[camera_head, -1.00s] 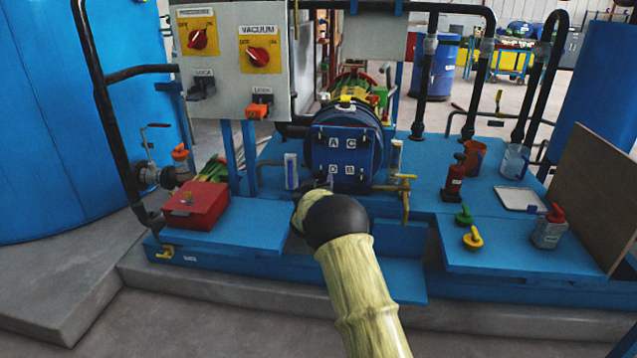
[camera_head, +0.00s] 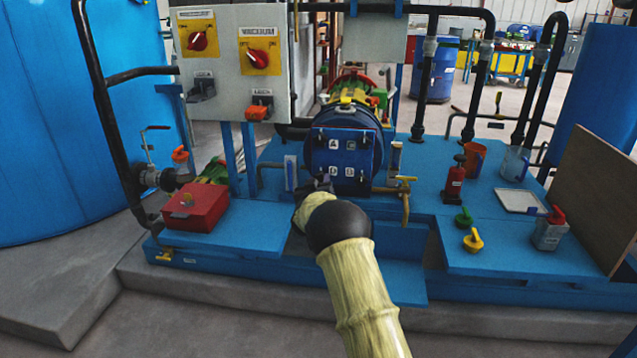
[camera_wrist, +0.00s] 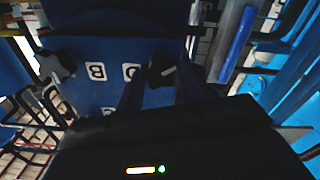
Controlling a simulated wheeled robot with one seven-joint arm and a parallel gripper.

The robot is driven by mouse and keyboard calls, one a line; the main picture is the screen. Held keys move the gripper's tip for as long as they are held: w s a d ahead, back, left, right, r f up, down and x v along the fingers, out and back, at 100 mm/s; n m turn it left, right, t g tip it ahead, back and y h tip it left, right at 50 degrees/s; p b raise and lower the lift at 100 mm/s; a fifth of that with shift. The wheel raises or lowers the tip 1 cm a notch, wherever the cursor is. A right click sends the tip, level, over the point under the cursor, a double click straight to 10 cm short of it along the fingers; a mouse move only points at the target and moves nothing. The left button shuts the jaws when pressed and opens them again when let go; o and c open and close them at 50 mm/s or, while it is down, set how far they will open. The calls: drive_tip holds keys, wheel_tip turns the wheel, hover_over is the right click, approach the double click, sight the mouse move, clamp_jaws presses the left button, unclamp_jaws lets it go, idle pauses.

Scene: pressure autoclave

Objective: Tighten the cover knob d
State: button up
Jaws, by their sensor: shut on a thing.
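The blue square cover (camera_head: 342,158) with letter labels closes the front of the round blue autoclave drum (camera_head: 376,140). My gripper (camera_head: 320,186) is at the cover's lower left corner in the head view, where it hides the knob there. In the wrist view the cover (camera_wrist: 105,95) shows labels B and D. My gripper (camera_wrist: 157,78) has its two dark fingers on either side of the black cover knob d (camera_wrist: 160,68), beside the D label, and is shut on it. Another black knob (camera_wrist: 58,66) sits beside the B label, apart from my fingers.
A brass valve (camera_head: 403,187) stands just right of the cover. A red box (camera_head: 195,207) sits on the blue bench at left, below the switch panel (camera_head: 232,60).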

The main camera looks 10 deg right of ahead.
drive_tip(key=m+b, duration=0.1)
drive_tip(key=m, duration=0.5)
drive_tip(key=shift+d+f+b, duration=0.1)
drive_tip(key=shift+b, duration=0.3)
drive_tip(key=m+b, duration=0.1)
drive_tip(key=m, duration=0.3)
drive_tip(key=shift+f+b, duration=0.1)
drive_tip(key=shift+b, duration=0.2)
drive_tip(key=m+b, duration=0.2)
drive_tip(key=m, duration=0.1)
drive_tip(key=shift+d+f+m, duration=0.1)
drive_tip(key=shift+m, duration=0.3)
drive_tip(key=m+b, duration=0.4)
drive_tip(key=m, duration=0.2)
drive_tip(key=shift+f, duration=0.15)
drive_tip(key=m+b, duration=0.3)
drive_tip(key=m, duration=0.2)
